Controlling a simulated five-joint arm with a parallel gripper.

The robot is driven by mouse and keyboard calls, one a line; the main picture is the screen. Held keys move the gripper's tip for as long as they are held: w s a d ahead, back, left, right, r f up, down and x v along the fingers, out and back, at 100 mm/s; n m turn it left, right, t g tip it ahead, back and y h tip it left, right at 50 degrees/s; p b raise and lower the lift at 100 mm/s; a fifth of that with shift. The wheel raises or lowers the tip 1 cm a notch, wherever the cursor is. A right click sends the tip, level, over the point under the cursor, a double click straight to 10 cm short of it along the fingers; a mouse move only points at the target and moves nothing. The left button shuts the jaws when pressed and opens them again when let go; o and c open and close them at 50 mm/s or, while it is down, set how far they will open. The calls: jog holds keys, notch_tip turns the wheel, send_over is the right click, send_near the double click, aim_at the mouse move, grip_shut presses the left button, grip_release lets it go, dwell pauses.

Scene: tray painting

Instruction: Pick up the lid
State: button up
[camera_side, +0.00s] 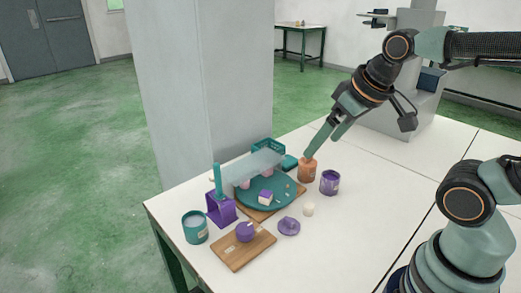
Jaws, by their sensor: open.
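A small purple disc with a raised knob, which looks like the lid (289,227), lies flat on the white table near the front middle. My gripper (307,156) points down and left, with its tips at the top of an orange jar (308,172). It is well behind the lid and apart from it. Its jaws are open; the gap between the fingers is hard to see from here. I cannot tell whether the tips touch the jar.
A teal round tray (246,196) with small blocks sits behind the lid. A wooden board (232,257) with a purple round piece (245,232), a teal cup (195,227), a purple stand (221,210), a purple cup (330,182) and a cream ball (308,209) surround it.

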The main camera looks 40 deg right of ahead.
jog(key=w+a+f+n+g, duration=0.1)
jog(key=w+f+n+g, duration=0.2)
jog(key=f+n, duration=0.35)
jog(key=n+g, duration=0.3)
jog(key=n, duration=0.8)
send_over(289, 220)
notch_tip(289, 220, down, 6)
notch_tip(289, 220, down, 12)
jog(key=shift+d, duration=0.1)
jog(key=c, duration=1.3)
